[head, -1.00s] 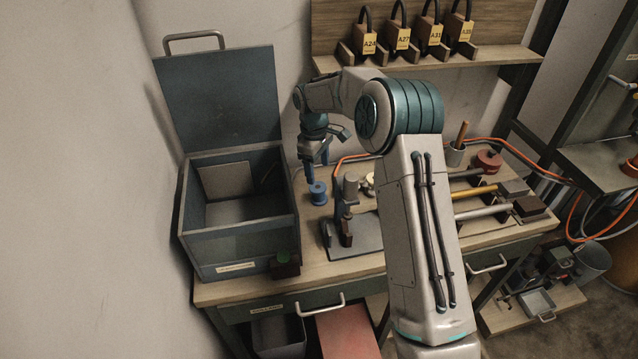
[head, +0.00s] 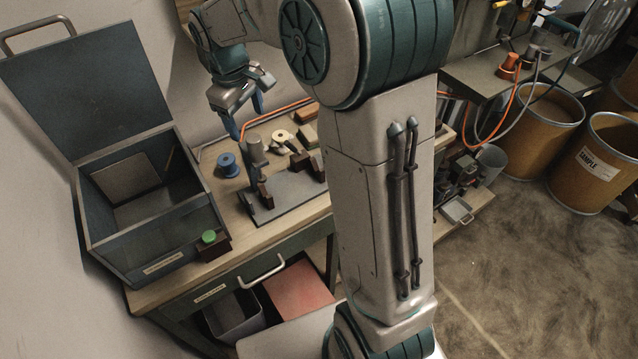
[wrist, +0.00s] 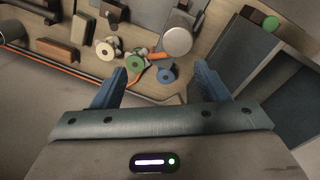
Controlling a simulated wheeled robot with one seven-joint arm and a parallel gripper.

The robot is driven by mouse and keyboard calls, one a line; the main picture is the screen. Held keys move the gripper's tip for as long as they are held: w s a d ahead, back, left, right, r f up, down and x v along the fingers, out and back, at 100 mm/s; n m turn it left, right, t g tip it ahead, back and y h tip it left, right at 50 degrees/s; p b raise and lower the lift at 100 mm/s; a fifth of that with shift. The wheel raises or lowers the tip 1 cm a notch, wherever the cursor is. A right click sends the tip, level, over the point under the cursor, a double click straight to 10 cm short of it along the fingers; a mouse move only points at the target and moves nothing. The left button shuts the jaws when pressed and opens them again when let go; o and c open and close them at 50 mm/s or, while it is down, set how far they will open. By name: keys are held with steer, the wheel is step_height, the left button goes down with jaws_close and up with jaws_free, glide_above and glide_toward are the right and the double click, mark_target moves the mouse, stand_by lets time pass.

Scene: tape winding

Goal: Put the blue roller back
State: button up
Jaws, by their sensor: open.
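The blue roller (head: 228,166) stands on the wooden bench, between the open grey bin and a base plate with a metal post (head: 257,152). In the wrist view, the blue roller (wrist: 167,74) lies beyond and between my fingers, beside the round post top (wrist: 177,41). My gripper (head: 246,120) is open and empty above the bench, over the roller's area and apart from it; its blue fingers also show in the wrist view (wrist: 160,78). A green roller (wrist: 134,63) and a cream roller (wrist: 107,49) are near it.
The open lidded bin (head: 150,235) stands at the left, with a green button box (head: 212,248) at its front corner. An orange cable (head: 268,116) runs along the bench's back. My arm hides the bench's right part. Drums (head: 595,165) stand at the right.

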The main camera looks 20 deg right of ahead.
steer(key=s+d+m+t, duration=0.1)
steer(key=s+d+m, duration=0.2)
steer(key=s, duration=0.9)
steer(key=s+d+m+t+y, duration=0.1)
steer(key=s+d+m, duration=0.3)
steer(key=s, duration=0.7)
steer(key=shift+s+r+m, duration=0.4)
